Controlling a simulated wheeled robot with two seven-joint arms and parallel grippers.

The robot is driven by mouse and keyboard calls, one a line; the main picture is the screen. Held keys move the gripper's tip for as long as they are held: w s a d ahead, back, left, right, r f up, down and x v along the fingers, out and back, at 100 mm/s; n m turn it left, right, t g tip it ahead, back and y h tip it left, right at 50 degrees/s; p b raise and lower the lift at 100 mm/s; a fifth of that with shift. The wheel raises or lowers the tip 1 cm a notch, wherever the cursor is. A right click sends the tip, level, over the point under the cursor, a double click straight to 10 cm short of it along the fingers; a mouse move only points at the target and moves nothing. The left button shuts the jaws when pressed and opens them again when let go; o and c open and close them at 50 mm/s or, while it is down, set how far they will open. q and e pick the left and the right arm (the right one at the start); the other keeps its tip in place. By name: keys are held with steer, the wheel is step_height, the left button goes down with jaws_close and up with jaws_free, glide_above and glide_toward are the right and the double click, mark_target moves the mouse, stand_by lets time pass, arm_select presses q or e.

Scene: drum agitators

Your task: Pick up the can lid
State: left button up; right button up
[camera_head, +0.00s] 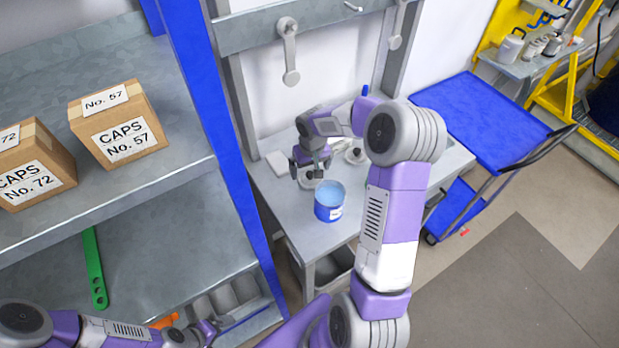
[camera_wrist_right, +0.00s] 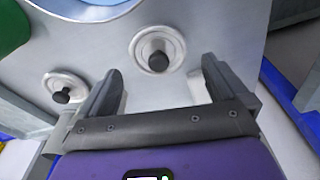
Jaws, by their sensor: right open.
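A round grey metal lid with a black knob (camera_wrist_right: 157,50) lies flat on the grey table (camera_head: 278,213), just ahead of the fingertips in the right wrist view. A second similar lid (camera_wrist_right: 64,90) lies left of the left finger there. In the head view one lid (camera_head: 355,156) shows right of my right gripper (camera_head: 312,172); another is partly hidden beneath it. The right gripper is open and empty, fingers spread either side of the nearer lid's line. A blue can (camera_head: 329,207) stands open beside it. My left gripper (camera_head: 207,330) is far off at lower left; its jaws are unclear.
A shelf with blue posts (camera_head: 205,90) and cardboard boxes (camera_head: 118,128) stands left of the table. A blue cart (camera_head: 480,110) is at right. A green object (camera_wrist_right: 12,28) shows at the wrist view's edge. A wall frame is behind the table.

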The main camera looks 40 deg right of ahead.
mark_target(310, 174)
steer(key=f, duration=0.4)
steer(key=shift+w+d+f, duration=0.25)
steer(key=shift+w, duration=0.1)
steer(key=shift+c, duration=0.2)
steer(key=c, duration=0.8)
steer(key=shift+r, duration=0.15)
step_height(310, 174, up, 11)
steer(key=s, duration=0.1)
steer(key=s+a+r+m, duration=0.2)
steer(key=s+r+m, duration=0.4)
steer(key=s, duration=0.5)
steer(key=shift+g+h, duration=0.3)
steer(key=shift+a+f+b, duration=0.2)
steer(key=shift+f+b, duration=2.15)
steer(key=shift+f, duration=1)
